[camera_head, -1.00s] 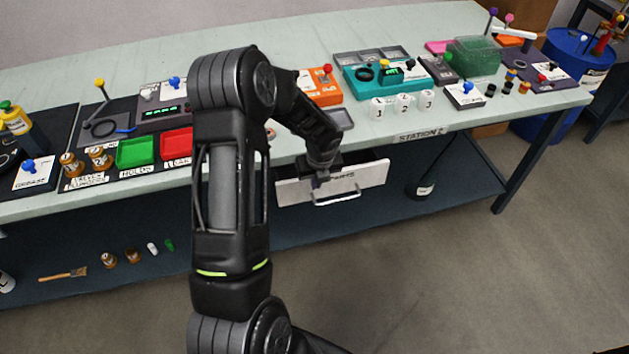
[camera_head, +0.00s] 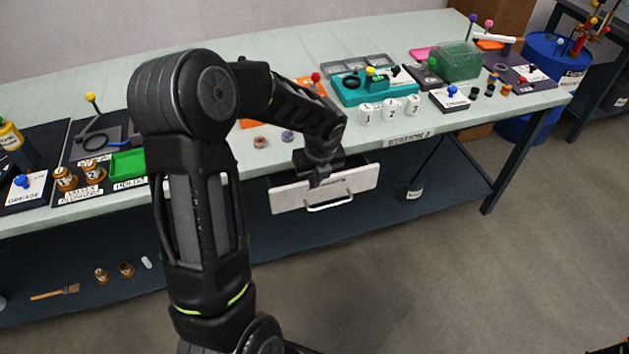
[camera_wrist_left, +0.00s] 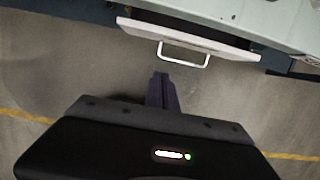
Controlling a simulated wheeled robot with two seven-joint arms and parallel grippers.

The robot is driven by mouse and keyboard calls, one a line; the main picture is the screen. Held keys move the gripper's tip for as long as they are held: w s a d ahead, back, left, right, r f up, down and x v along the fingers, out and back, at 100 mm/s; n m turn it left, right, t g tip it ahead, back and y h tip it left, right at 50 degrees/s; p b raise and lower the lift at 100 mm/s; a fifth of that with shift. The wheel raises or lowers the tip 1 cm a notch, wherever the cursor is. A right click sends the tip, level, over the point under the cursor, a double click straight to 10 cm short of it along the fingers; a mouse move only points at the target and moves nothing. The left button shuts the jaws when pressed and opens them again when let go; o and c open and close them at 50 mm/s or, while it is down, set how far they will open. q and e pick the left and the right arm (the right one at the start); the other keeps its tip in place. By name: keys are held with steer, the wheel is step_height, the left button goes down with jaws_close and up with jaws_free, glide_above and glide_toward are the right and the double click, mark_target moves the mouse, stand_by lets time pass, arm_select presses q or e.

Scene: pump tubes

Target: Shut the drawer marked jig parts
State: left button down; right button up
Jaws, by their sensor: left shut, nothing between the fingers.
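The drawer (camera_head: 350,185) under the table edge stands partly open, with a dark strip of its inside showing behind the pale front. Its label is partly covered by my left gripper and too small to read. The white bar handle (camera_head: 330,206) is on the front. The drawer front (camera_wrist_left: 225,45) and handle (camera_wrist_left: 184,62) also show in the left wrist view. My left gripper (camera_head: 318,181) is shut and empty in front of the drawer's upper part. In the left wrist view its fingers (camera_wrist_left: 161,78) point towards the handle, with a small gap. My right gripper is not in view.
The table (camera_head: 225,190) carries trays, bottles and numbered white cups (camera_head: 391,108) above the drawer. A lower shelf (camera_head: 400,215) runs beneath. A blue drum (camera_head: 555,60) stands at the right. The floor in front is clear.

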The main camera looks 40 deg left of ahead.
arm_select(q)
steer(key=s+d+f+n+h, duration=0.25)
steer(key=d+f+n, duration=0.3)
steer(key=d, duration=0.35)
steer(key=s+d+f+n+h, duration=0.2)
steer(key=s+d+f+n, duration=0.15)
steer(key=d+f, duration=0.5)
steer(key=s+d+f+n+h, duration=0.1)
steer(key=s+d+f+n, duration=0.2)
steer(key=s+d+n, duration=0.4)
steer(key=s+d+f+n+h, duration=0.1)
steer(key=s+d+f+n, duration=0.3)
steer(key=s+d+n, duration=0.3)
steer(key=n, duration=0.3)
steer(key=shift+s+f+n+g, duration=0.15)
steer(key=shift+s+n+g, duration=0.25)
